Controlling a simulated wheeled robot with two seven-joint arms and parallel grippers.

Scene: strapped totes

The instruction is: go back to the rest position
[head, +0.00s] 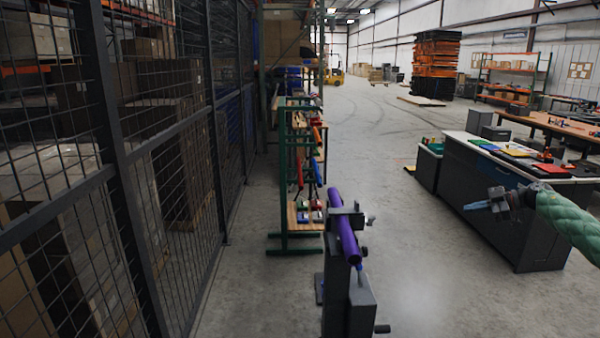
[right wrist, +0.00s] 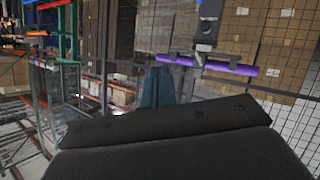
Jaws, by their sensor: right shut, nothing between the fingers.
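My right gripper (head: 478,206) comes in from the right edge of the head view on a green padded arm. It is shut and empty, in front of the dark workbench in the picture and apart from everything around it. In the right wrist view its blue-grey fingers (right wrist: 158,88) stand together beyond the dark wrist body. My left gripper is not in view.
A purple tube (head: 341,222) lies in a grey clamp stand (head: 350,300) at the front centre. A green tool rack (head: 283,180) stands behind it, and a wire mesh fence (head: 130,150) runs along the left. A workbench (head: 500,185) stands right; the aisle floor (head: 385,150) is clear.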

